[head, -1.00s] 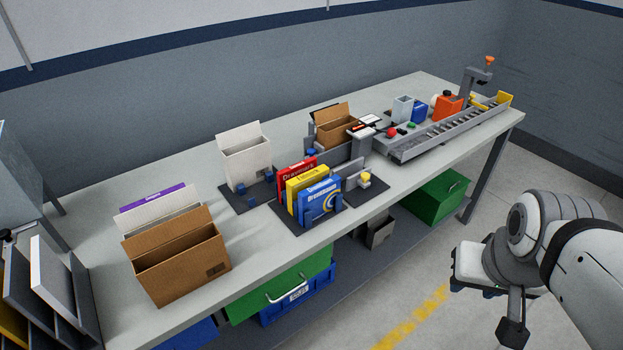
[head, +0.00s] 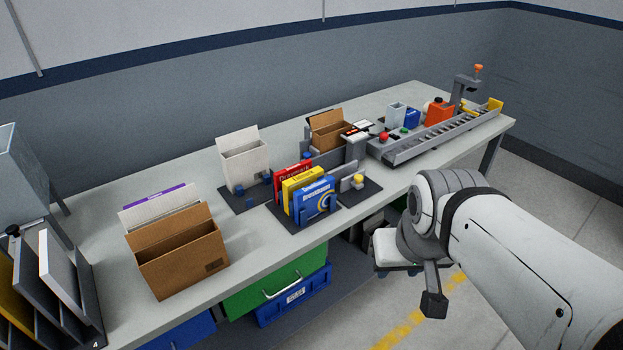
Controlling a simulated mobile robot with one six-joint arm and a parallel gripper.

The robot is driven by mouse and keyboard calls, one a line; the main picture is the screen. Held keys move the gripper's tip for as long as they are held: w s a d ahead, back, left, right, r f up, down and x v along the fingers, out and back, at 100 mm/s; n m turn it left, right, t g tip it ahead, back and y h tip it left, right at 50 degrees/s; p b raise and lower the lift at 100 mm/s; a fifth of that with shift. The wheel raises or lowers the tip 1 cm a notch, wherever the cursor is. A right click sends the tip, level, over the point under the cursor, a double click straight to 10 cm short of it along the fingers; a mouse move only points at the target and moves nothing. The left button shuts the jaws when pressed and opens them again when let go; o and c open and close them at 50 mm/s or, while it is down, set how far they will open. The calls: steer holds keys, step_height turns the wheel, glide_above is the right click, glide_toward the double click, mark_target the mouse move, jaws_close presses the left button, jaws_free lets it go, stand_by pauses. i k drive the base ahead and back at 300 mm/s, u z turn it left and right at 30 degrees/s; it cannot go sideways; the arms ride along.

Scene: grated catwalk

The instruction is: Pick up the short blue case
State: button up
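Two blue things on the table could fit the name. One is a small, low blue case (head: 412,118) at the far right of the table, between a light grey open box and an orange container. The other is a thin upright blue case (head: 315,196) with white lettering, standing in front of a yellow and a red one on a dark mat. My gripper (head: 405,272) hangs in front of the table's front edge, right of the upright cases and apart from both blue things. Its fingers are unclear, and nothing held shows.
A brown carton (head: 180,255) and a white box (head: 245,165) stand on the left and middle table. A roller conveyor (head: 440,135) runs along the right. A green drawer (head: 270,285) and blue bin (head: 295,297) are below. Grey slanted dividers (head: 60,265) stand at far left.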

mark_target(314, 197)
steer(key=z, duration=0.05)
steer(key=i, duration=1)
steer(key=u, duration=0.1)
